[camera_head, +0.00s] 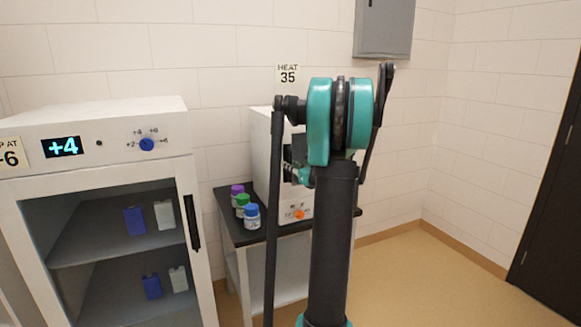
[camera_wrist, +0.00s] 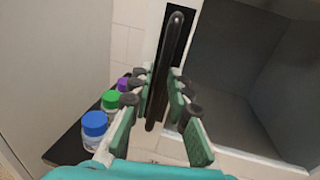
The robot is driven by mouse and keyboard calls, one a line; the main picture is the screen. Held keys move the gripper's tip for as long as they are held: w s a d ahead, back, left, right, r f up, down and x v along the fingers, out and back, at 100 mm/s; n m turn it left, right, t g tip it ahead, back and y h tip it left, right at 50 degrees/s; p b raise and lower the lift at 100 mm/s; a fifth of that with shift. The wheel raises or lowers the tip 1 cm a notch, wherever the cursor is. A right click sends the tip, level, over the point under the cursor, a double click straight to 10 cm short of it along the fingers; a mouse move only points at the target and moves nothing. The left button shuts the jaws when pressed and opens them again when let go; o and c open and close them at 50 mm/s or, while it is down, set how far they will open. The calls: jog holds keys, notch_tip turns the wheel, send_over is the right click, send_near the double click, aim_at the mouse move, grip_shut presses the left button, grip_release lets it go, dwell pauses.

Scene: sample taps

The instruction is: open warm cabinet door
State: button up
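The warm cabinet (camera_head: 262,150) is the small white unit under the "HEAT 35" sign, on a black-topped stand; my arm hides much of its front. In the wrist view, its door has a pale frame (camera_wrist: 245,143) around a grey window (camera_wrist: 232,70). A dark upright bar handle (camera_wrist: 168,62) is at the door's left side. My gripper (camera_wrist: 160,82) is open, with green-padded fingers on both sides of the handle. I cannot tell whether either finger touches it. The door appears closed. In the head view, the gripper is mostly hidden behind my arm.
Bottles with blue (camera_head: 251,211), green (camera_head: 243,199) and purple caps stand left of the cabinet on the stand (camera_head: 262,236). A white glass-door cabinet showing "+4" (camera_head: 90,112) stands at the left. The floor (camera_head: 420,275) at the right is clear, up to a dark door.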

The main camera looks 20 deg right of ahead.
jog(key=shift+w, duration=0.1)
grip_shut()
dwell(0.4)
